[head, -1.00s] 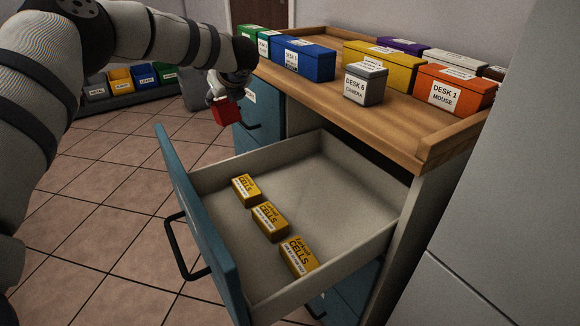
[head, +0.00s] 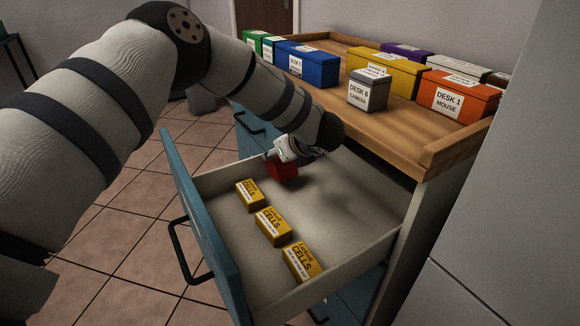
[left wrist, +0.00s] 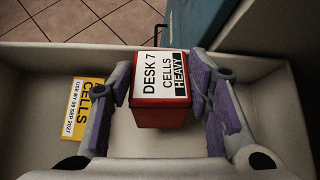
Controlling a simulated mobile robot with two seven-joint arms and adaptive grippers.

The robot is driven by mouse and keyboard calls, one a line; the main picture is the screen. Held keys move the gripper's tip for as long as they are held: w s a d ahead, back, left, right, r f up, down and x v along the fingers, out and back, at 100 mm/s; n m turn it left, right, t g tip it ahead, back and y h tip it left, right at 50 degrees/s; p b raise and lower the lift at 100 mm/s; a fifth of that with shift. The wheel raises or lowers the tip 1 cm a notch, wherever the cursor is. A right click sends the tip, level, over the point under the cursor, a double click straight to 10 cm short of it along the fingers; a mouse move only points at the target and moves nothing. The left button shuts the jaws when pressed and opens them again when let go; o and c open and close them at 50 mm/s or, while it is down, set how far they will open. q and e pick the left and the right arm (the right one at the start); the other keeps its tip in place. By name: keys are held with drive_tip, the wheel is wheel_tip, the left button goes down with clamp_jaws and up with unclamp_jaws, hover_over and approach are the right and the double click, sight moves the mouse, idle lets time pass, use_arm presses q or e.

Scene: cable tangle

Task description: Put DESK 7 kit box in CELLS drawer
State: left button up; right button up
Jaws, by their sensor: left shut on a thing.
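The DESK 7 kit box is a small red box (left wrist: 160,113) with a white label reading DESK 7, CELLS, HEAVY. In the left wrist view it sits between the two fingers of my left gripper (left wrist: 165,95), which is shut on it. In the head view the red box (head: 283,171) is at the far end of the open CELLS drawer (head: 365,232), over its inside. I cannot tell whether it touches the drawer floor. Yellow CELLS boxes (head: 273,226) lie in a row along the drawer front. My right gripper is not in view.
The wooden counter (head: 400,130) above the drawer holds several labelled boxes, among them a grey DESK 6 box (head: 368,92) and an orange DESK 1 box (head: 457,96). The drawer floor right of the yellow boxes is clear. A grey panel (head: 500,210) stands at the right.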

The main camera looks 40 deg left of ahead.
sight(289, 166)
use_arm(q)
drive_tip(key=shift+d+f, duration=0.1)
drive_tip(key=shift+f, duration=0.25)
drive_tip(key=shift+d+f, duration=0.2)
drive_tip(key=shift+f, duration=0.55)
drive_tip(key=d+y, duration=0.2)
drive_tip(key=y, duration=0.1)
drive_tip(key=shift+d+r+m+b, duration=0.15)
drive_tip(key=shift+m+b, duration=0.15)
drive_tip(key=shift+m, duration=0.1)
drive_tip(key=shift+f, duration=0.3)
drive_tip(key=shift+f+t, duration=0.3)
drive_tip(key=o, duration=1.4)
drive_tip(key=shift+f, duration=0.1)
drive_tip(key=shift+c, duration=0.2)
